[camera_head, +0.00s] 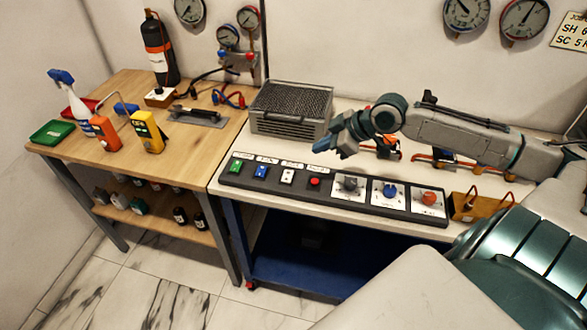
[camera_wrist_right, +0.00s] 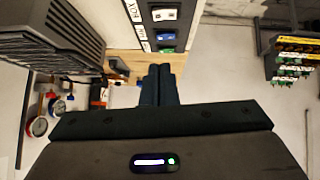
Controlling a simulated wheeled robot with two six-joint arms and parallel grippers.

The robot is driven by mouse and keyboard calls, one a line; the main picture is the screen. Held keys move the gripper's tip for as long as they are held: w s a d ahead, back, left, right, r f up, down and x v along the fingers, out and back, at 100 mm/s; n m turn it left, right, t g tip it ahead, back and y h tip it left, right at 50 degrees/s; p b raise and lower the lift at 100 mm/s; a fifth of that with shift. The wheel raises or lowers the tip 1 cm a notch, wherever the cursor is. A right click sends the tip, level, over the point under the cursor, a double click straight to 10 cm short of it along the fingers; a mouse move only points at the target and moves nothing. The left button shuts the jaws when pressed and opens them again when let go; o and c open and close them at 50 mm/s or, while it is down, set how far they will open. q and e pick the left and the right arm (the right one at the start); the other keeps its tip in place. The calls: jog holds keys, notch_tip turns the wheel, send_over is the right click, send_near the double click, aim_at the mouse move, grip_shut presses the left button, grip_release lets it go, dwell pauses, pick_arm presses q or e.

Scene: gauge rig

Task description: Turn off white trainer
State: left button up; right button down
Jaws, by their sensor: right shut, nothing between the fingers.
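The white switch (camera_head: 288,176) sits on the dark control panel (camera_head: 330,197), between the blue switch (camera_head: 260,172) and the red button (camera_head: 314,182). I cannot tell which way its rocker is tipped. In the right wrist view the white switch (camera_wrist_right: 165,14) shows at the top edge, with the blue one (camera_wrist_right: 166,36) below it. My right gripper (camera_head: 328,146) is shut and empty. It hangs above and behind the panel, apart from the white switch. Its shut fingers also show in the right wrist view (camera_wrist_right: 160,72). My left gripper is out of view.
A green switch (camera_head: 236,165) is at the panel's left end. Several knobs, including a blue one (camera_head: 389,190), line its right half. A grey mesh-topped box (camera_head: 290,108) stands behind the panel, left of my gripper. A wooden table (camera_head: 100,158) adjoins on the left.

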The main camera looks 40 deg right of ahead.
jog(key=shift+w+f, duration=0.1)
jog(key=p, duration=0.2)
send_over(286, 172)
jog(key=s+d, duration=0.1)
jog(key=s, duration=0.2)
notch_tip(286, 172, down, 6)
jog(key=shift+d+f, duration=0.15)
jog(key=shift+f, duration=0.05)
jog(key=f, duration=0.3)
jog(key=shift+w+d+f+p, duration=0.15)
jog(key=shift+w+p, duration=0.1)
jog(key=shift+p, duration=0.15)
jog(key=shift+f, duration=0.55)
